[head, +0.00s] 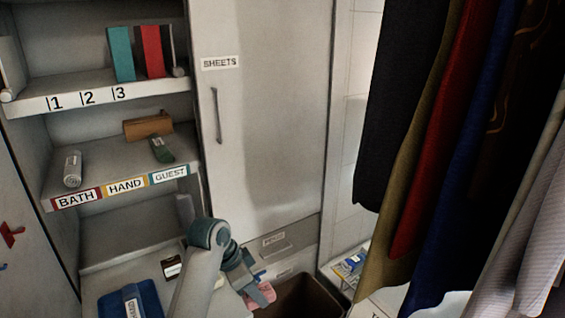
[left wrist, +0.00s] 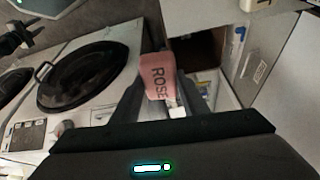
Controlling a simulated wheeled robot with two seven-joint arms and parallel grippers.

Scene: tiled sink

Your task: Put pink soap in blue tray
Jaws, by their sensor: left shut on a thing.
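The pink soap (head: 264,298) is in my left gripper (head: 262,285), low in the middle of the head view, partly hidden by the gripper. In the left wrist view the soap (left wrist: 158,76) reads "ROSE" and sits between the fingers of my left gripper (left wrist: 164,98), which is shut on it. A blue object with a white label (head: 130,301) lies at the lower left of the head view, cut by the frame edge; I cannot tell whether it is the blue tray. My right gripper is not in view.
A dark bin (head: 305,296) stands below and right of my left gripper. Shelves (head: 120,180) with small items rise at the left. Clothes (head: 440,150) hang at the right. The wrist view shows a round dark lid (left wrist: 90,76) on a pale counter.

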